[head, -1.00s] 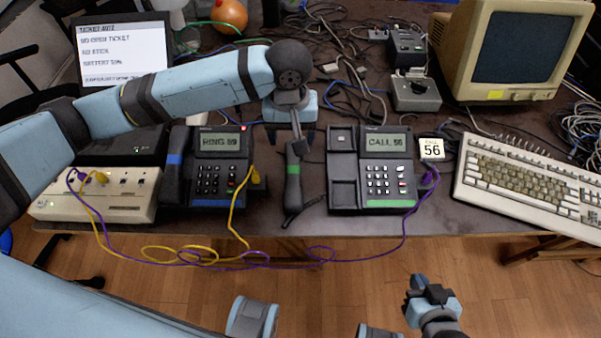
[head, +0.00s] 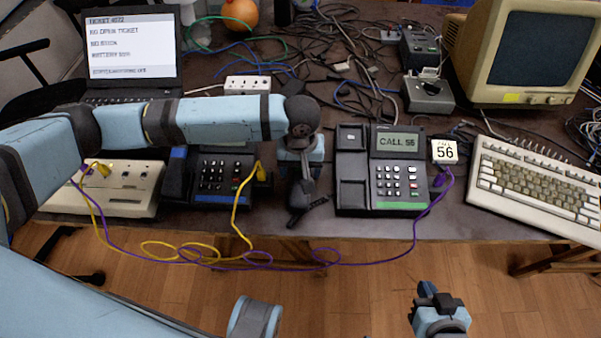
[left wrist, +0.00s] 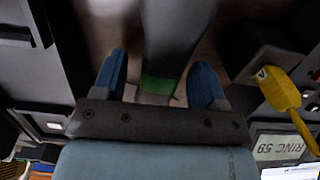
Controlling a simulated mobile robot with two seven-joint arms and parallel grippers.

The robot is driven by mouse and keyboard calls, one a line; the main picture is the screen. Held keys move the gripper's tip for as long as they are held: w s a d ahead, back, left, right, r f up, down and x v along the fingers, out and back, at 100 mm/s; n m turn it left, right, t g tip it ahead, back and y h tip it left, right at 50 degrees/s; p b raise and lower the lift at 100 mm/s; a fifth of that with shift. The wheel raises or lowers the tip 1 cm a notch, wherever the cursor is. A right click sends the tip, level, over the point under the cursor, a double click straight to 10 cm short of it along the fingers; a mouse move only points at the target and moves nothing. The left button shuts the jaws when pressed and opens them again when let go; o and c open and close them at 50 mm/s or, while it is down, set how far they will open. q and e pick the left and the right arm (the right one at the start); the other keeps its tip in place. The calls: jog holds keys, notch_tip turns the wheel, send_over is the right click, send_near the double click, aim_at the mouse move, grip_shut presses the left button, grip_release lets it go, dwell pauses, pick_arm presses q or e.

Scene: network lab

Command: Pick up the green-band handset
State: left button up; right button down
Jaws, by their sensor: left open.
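The green-band handset (head: 307,202) lies on the desk between the two phones. In the head view my left gripper (head: 301,172) is over it and hides most of it, including the band. In the left wrist view the dark handset (left wrist: 175,35) with its green band (left wrist: 158,84) lies between the two blue fingers of my left gripper (left wrist: 160,64). The fingers are open, with a gap visible on each side. The green-striped phone (head: 397,170), showing CALL 56, has an empty cradle. My right gripper (head: 436,300) is low in front of the desk; its jaw state is unclear.
The blue-striped phone (head: 223,180) stands left of the handset, partly behind my left arm. A yellow cable (head: 238,205) and a purple cable (head: 418,230) hang over the desk's front edge. A keyboard (head: 540,185) and monitor (head: 520,50) are at the right.

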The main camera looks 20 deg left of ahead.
pick_arm(q)
jog(key=shift+f, duration=0.45)
jog(key=c, duration=1.1)
pick_arm(e)
jog(key=shift+r, duration=0.2)
pick_arm(q)
jog(key=shift+r, duration=0.15)
